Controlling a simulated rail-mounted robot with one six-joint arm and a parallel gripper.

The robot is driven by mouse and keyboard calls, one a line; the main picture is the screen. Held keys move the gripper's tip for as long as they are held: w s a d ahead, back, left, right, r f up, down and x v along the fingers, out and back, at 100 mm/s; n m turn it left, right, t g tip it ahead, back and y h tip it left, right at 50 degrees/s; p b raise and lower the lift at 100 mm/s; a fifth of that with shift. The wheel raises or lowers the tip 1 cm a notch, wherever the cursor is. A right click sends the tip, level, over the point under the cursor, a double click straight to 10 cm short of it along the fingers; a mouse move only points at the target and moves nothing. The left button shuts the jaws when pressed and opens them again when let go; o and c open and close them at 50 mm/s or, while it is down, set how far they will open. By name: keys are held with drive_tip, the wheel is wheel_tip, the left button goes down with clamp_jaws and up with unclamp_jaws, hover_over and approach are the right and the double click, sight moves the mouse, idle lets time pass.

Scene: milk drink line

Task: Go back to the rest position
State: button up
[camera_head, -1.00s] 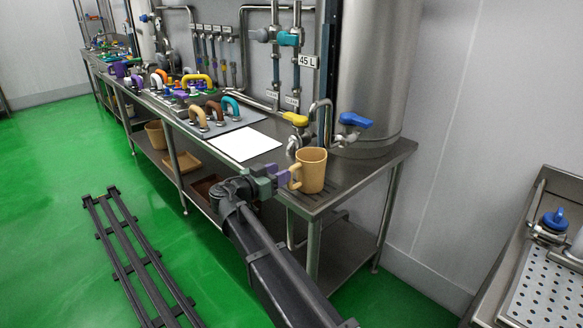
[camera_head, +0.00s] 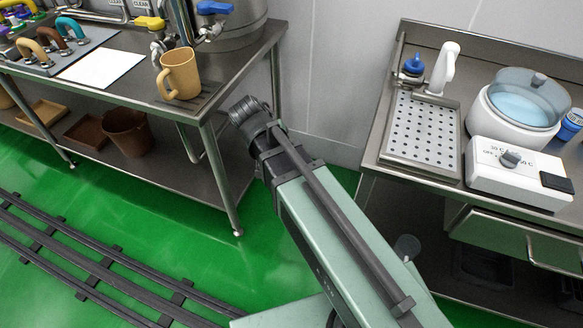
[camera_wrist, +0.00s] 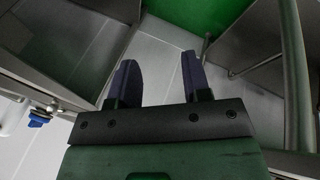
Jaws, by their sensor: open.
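My gripper (camera_wrist: 157,78) shows in the wrist view with its two dark purple fingers apart and nothing between them. Pale wall, a strip of green floor and blurred steel edges lie beyond it. In the head view my arm reaches up from the bottom into the gap between the two steel tables, and its fingers are hidden there. A tan mug (camera_head: 181,74) stands upright at the right end of the left table, apart from the arm.
The left steel table (camera_head: 215,75) holds a white sheet (camera_head: 102,66), hoses and valves. The right table carries a perforated drain tray (camera_head: 422,130), a white bath with a lid (camera_head: 517,105) and a control box (camera_head: 520,170). Dark rails (camera_head: 90,262) run along the green floor.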

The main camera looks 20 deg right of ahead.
drive_tip(key=s+d+f+n+g+y, duration=0.1)
drive_tip(key=s+d+n+y, duration=0.1)
drive_tip(key=s+y, duration=0.2)
drive_tip(key=s, duration=0.3)
drive_tip(key=shift+s+d+f+y, duration=0.2)
drive_tip(key=shift+s+f+y, duration=0.05)
drive_tip(key=shift+s+y, duration=0.1)
